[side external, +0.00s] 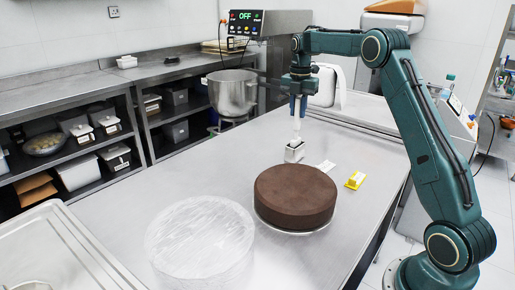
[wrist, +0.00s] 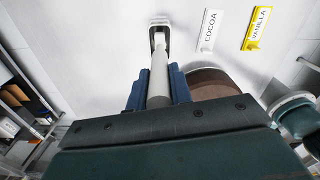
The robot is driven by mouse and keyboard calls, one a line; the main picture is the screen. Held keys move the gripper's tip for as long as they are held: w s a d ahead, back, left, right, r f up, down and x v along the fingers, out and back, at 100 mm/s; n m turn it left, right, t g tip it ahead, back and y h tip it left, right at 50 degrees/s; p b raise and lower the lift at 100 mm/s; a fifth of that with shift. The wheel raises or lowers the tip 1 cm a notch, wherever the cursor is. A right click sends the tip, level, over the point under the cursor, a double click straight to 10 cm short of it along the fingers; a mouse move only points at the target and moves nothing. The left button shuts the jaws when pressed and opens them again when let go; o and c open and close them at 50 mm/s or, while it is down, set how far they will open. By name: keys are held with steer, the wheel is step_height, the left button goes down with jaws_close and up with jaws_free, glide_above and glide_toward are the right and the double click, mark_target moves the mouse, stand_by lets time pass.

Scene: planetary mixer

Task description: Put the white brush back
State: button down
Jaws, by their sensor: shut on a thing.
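My gripper (side external: 298,112) is shut on the handle of the white brush (side external: 297,130), held upright above the steel table behind the cake. In the wrist view the pale handle (wrist: 159,78) runs between the two blue fingers (wrist: 158,88). At its lower end is a white, box-like piece with a grey top (side external: 294,152), also seen in the wrist view (wrist: 158,32). I cannot tell whether this piece is the brush's head or a separate holder, nor whether it touches the table.
A round brown cake (side external: 295,197) stands just in front, with a clear round lidlike block (side external: 200,240) nearer. A white COCOA label (wrist: 209,30) and a yellow VANILLA label (wrist: 258,28) lie to the right. The mixer with its steel bowl (side external: 232,92) stands behind left.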

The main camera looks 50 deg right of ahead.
steer(key=shift+f, duration=0.55)
steer(key=c, duration=1.3)
jaws_free()
steer(key=shift+o, duration=0.2)
steer(key=shift+r, duration=6.05)
